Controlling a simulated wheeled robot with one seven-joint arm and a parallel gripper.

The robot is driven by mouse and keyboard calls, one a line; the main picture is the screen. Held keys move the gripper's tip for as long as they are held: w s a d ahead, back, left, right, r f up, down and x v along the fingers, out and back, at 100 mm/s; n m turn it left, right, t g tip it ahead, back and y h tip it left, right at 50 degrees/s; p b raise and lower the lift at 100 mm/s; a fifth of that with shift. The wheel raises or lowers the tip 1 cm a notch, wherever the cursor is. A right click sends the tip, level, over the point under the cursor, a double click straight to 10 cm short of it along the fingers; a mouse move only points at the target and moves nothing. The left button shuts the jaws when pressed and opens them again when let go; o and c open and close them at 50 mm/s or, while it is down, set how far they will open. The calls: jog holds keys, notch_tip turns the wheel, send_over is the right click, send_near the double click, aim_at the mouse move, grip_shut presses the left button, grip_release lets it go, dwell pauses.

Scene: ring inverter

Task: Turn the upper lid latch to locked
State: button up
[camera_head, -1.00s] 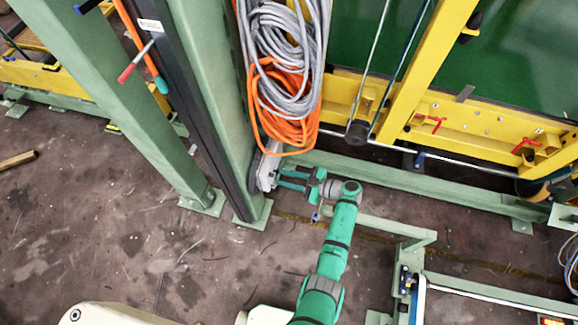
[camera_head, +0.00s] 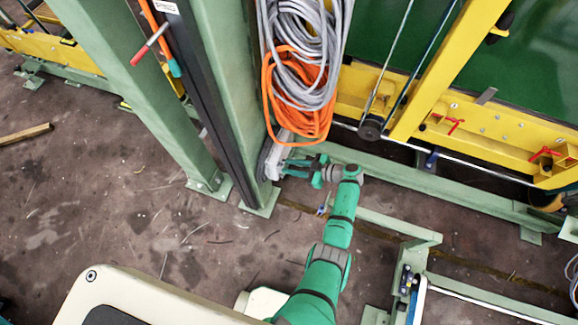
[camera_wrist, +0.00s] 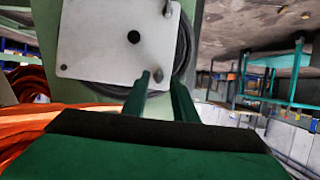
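My gripper (camera_head: 286,167) is at the foot of the green column, close to a pale metal plate (camera_head: 271,160). The wrist view shows this plate (camera_wrist: 95,35) large, with a dark hole, small metal studs and a dark round wheel rim behind it. The two green fingers of my gripper (camera_wrist: 161,78) stand apart in front of its lower right part. A small stud (camera_wrist: 158,75) shows between the fingertips; contact cannot be told. No part is clearly recognisable as the upper lid latch. A red-handled lever (camera_head: 150,44) sits higher on the dark rail, away from my gripper.
Grey cable coils (camera_head: 310,55) and an orange cable (camera_head: 300,110) hang just above my gripper. A green floor beam (camera_head: 430,180) and a low green frame (camera_head: 395,225) stand to the right. Bare floor (camera_head: 90,210) lies left of the columns.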

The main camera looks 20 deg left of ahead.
jog(key=shift+w+a+f, duration=0.1)
jog(key=shift+a+f, duration=0.1)
jog(key=shift+a, duration=0.45)
